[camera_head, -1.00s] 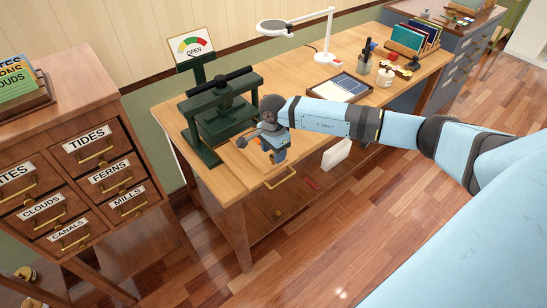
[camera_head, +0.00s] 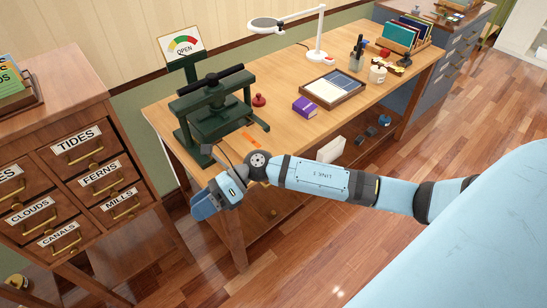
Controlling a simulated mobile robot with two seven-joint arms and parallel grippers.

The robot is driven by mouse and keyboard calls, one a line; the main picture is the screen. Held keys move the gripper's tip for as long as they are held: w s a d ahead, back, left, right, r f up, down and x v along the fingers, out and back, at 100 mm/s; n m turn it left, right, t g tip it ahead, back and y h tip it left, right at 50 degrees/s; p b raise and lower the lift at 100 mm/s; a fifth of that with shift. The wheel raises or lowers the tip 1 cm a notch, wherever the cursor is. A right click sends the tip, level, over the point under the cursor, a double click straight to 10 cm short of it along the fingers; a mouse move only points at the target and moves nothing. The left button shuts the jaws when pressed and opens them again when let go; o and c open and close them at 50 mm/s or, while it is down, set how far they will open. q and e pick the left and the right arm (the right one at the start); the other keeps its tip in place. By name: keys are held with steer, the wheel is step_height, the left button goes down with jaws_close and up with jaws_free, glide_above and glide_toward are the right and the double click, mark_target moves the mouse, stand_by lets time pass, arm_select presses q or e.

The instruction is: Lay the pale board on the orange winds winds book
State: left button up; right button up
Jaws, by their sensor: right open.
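My right gripper (camera_head: 217,197) is open, low at the desk's front left corner, with its jaws pointing down and left. I see nothing between its fingers. A small flat orange piece (camera_head: 251,139) lies on the desk in front of the dark green press (camera_head: 213,107). I cannot tell whether it is the orange winds book, and no lettering shows. I cannot make out the pale board for certain. A whitish upright slab (camera_head: 330,149) shows below the desktop, beyond my right arm. My left gripper is out of view.
A purple box-like object (camera_head: 304,106), a red knob (camera_head: 259,100), a framed tray (camera_head: 333,90) and a lamp (camera_head: 319,48) are on the wooden desk (camera_head: 283,77). A drawer cabinet (camera_head: 70,115) stands at left.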

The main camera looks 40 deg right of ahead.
steer(key=s+d+f+n+t+h, duration=0.4)
steer(key=s+f+n, duration=0.4)
steer(key=n, duration=0.6)
steer(key=s+d+f+n+t+h, duration=0.4)
steer(key=s+f+n+t+h, duration=0.2)
steer(key=n, duration=0.9)
step_height(320, 180, down, 3)
steer(key=shift+s+d+r+h, duration=0.1)
steer(key=shift+s+d+h, duration=0.25)
steer(key=shift+s+h, duration=0.65)
steer(key=shift+s, duration=0.1)
